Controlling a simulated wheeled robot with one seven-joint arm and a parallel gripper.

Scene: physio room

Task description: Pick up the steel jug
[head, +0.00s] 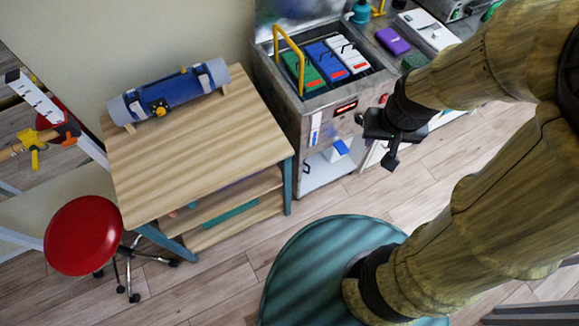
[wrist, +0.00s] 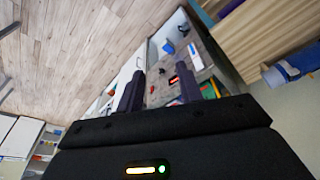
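I cannot make out a steel jug in either view. My gripper (head: 378,143) hangs in the air in front of the steel cabinet in the head view. In the wrist view its two dark fingers (wrist: 161,76) stand apart with nothing between them, so it is open and empty. Part of the counter behind my arm is hidden in the head view.
A wooden table (head: 190,150) carries a blue roll (head: 170,92). A red stool (head: 85,235) stands at its left. A steel cabinet (head: 330,118) holds green, blue and white packs and has a yellow handle (head: 290,55). A purple box (head: 392,41) lies farther right. Floor between is clear.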

